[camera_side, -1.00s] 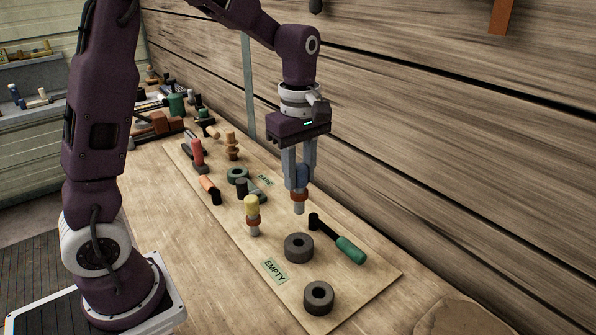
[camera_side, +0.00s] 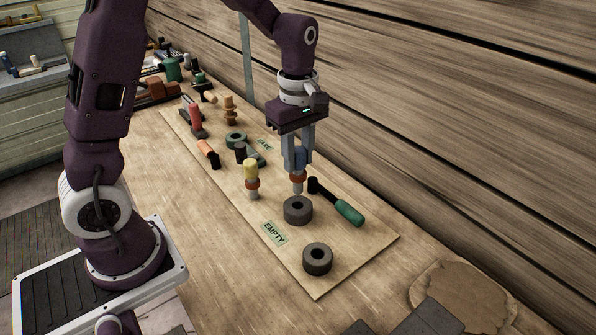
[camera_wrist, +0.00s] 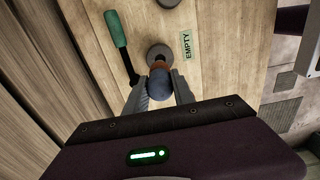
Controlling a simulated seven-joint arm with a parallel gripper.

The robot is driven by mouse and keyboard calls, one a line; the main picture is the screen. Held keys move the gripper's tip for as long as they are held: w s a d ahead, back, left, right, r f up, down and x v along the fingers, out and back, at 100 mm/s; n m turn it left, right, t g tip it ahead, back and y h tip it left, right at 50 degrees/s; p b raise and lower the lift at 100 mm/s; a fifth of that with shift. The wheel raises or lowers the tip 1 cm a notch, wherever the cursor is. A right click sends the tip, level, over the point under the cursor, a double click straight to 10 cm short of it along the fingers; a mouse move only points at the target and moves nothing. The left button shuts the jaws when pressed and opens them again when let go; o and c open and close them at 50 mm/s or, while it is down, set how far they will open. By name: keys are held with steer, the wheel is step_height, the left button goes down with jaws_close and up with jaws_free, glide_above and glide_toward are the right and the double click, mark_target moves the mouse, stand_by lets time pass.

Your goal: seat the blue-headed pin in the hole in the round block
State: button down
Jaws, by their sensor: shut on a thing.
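The blue-headed pin (camera_side: 298,180) has an orange-brown collar and a grey shank. My gripper (camera_side: 298,160) is shut on its blue head and holds it roughly upright. The grey round block (camera_side: 298,214) with a hole lies just beneath the shank tip. The tip appears at or just above the block's top, toward its far side; I cannot tell whether it touches or has entered the hole. In the wrist view the blue head (camera_wrist: 159,83) sits between the fingertips and partly covers the round block (camera_wrist: 155,53), hiding the shank.
A second round block (camera_side: 317,262) stands nearer the board's front end. A green-handled tool (camera_side: 347,211) lies right of the first block. A yellow-headed pin (camera_side: 251,176) stands to the left. Several other tools lie farther back; the EMPTY label (camera_side: 274,233) is on the board.

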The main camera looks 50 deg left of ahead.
mark_target(298, 183)
steer(key=shift+f, duration=1.7)
steer(key=shift+f, duration=2.1)
stand_by(1.1)
steer(key=c, duration=1)
jaws_free()
steer(key=shift+r, duration=0.1)
step_height(298, 183, up, 7)
steer(key=shift+f, duration=0.1)
